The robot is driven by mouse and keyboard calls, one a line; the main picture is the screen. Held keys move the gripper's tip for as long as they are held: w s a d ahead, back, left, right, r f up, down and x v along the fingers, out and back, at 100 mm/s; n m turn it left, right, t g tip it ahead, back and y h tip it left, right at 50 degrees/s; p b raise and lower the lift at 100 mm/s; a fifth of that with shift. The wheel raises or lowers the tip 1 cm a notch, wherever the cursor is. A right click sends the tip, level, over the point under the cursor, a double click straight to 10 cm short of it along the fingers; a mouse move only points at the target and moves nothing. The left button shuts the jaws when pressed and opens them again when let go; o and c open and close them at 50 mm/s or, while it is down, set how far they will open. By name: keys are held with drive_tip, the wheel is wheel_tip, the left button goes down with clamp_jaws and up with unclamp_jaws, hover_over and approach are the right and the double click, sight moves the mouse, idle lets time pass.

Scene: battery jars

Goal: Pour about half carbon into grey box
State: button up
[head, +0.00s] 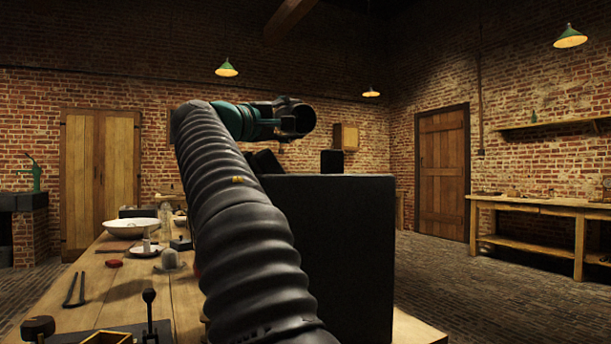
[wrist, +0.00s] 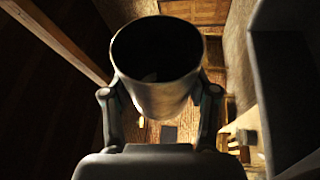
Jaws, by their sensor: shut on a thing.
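My gripper (wrist: 160,105) shows in the wrist view, with one finger on each side of a round, pale grey jar (wrist: 160,97). It is shut on this jar. The jar's wide mouth faces the camera, and its inside is dark, so I cannot tell how much carbon is in it. A large dark box (head: 345,255) stands right of my arm. A grey wall (wrist: 272,85) at the wrist view's right edge may be the grey box; I cannot be sure.
A wooden table (head: 105,292) runs along the left. It bears a white bowl (head: 133,228), tongs (head: 74,289), a red item (head: 114,263) and a yellow-rimmed tray (head: 107,338). A workbench (head: 540,206) stands at the far right wall. Brick floor lies open between.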

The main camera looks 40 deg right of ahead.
drive_tip(key=shift+s+r+m+g+b, duration=0.3)
drive_tip(key=shift+m+g+b, duration=0.1)
drive_tip(key=shift+m, duration=0.5)
idle(5.8)
